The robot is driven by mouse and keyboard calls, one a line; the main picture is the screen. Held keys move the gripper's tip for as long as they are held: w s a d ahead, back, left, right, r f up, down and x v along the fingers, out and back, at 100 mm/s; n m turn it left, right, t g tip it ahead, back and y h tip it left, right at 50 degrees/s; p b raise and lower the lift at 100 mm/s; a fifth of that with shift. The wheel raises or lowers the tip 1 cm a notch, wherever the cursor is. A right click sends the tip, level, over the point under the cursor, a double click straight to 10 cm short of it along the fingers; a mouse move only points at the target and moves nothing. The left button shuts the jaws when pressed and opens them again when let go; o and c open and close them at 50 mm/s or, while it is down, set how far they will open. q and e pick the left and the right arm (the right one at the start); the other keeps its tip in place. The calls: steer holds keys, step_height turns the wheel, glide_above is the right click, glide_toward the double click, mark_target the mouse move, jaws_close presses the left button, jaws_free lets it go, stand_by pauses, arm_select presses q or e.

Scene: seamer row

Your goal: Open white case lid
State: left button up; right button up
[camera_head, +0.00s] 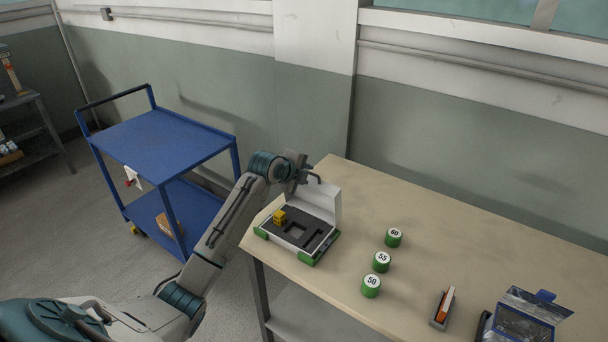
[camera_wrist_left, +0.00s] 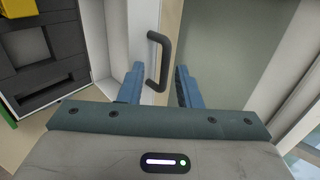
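The white case (camera_head: 305,255) sits at the table's left end. Its white lid (camera_head: 327,201) stands up, roughly upright, at the back of the case. Inside is a dark foam insert (camera_head: 297,232) with cutouts; a yellow block (camera_head: 280,217) is at its left side. The foam also shows in the left wrist view (camera_wrist_left: 50,45). My left gripper (camera_head: 304,177) is at the lid's top edge. In the left wrist view its blue fingers (camera_wrist_left: 160,87) are apart, with the lid's dark handle (camera_wrist_left: 161,60) in the gap between them. My right gripper is not in view.
Three green cylinders marked 60 (camera_head: 394,237), 55 (camera_head: 382,262) and 50 (camera_head: 371,286) stand right of the case. A small grey holder (camera_head: 440,312) and a blue-edged clear box (camera_head: 525,318) are farther right. A blue cart (camera_head: 160,140) stands left of the table.

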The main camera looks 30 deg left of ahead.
arm_select(q)
steer(key=b+v, duration=0.3)
steer(key=v, duration=0.7)
steer(key=shift+s+r, duration=0.3)
